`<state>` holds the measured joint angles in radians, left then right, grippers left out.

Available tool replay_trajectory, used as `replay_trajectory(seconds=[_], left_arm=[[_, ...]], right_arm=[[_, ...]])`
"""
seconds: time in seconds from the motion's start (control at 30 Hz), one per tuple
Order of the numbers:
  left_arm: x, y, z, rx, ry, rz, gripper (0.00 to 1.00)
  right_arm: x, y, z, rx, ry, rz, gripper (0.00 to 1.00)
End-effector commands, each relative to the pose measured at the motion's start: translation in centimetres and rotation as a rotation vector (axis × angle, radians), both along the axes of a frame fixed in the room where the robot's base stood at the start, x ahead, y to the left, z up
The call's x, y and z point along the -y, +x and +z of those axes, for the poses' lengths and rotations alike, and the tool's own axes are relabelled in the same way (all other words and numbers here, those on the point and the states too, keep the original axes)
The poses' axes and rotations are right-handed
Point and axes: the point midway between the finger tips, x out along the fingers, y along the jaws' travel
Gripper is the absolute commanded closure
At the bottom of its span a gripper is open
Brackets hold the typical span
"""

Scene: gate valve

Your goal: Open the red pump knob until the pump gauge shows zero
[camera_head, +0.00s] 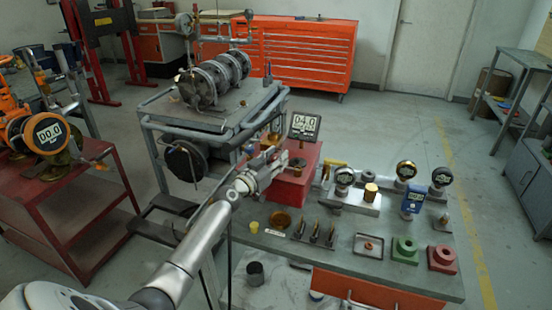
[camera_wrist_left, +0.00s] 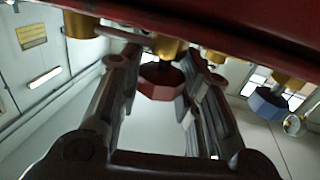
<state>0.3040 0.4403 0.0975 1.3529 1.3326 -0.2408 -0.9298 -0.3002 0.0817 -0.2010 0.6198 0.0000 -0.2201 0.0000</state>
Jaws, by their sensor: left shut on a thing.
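The red pump box (camera_head: 297,180) stands at the left end of the grey workbench. Its digital gauge (camera_head: 304,126) sits on top and appears to read 04.0. My left gripper (camera_head: 266,165) reaches the left side of the box and hides the knob in the head view. In the left wrist view the faceted red knob (camera_wrist_left: 160,83) sits under a brass fitting, between the two fingers of my left gripper (camera_wrist_left: 163,72), which is shut on it. A blue knob (camera_wrist_left: 268,104) hangs to the right, outside the fingers. My right gripper is not in view.
Several gauges, including a blue one (camera_head: 413,198), and small fittings stand on the workbench (camera_head: 335,258). A metal frame cart (camera_head: 213,125) with a flanged assembly is behind my arm. A red cart (camera_head: 70,215) with an orange device stands at left. Open floor lies to the right.

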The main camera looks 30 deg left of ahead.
Motion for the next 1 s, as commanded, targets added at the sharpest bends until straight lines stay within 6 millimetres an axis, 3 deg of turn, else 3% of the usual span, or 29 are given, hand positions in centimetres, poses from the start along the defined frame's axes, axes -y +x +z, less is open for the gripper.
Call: replay_trajectory(seconds=[0.27, 0.7, 0.83, 1.0], left_arm=[[0.2, 0.0, 0.8, -0.001, -0.004, 0.101, 0.92], [0.5, 0.2, 0.7, -0.004, -0.009, 0.421, 0.92], [0.6, 0.2, 0.4, -0.003, -0.011, 0.54, 0.92], [0.5, 0.3, -0.1, -0.002, -0.009, 0.685, 0.92]], right_arm=[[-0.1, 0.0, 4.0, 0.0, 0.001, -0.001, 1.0], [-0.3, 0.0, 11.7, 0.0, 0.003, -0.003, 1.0], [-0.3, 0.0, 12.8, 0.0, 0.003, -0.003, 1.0], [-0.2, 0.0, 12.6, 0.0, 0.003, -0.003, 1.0]])
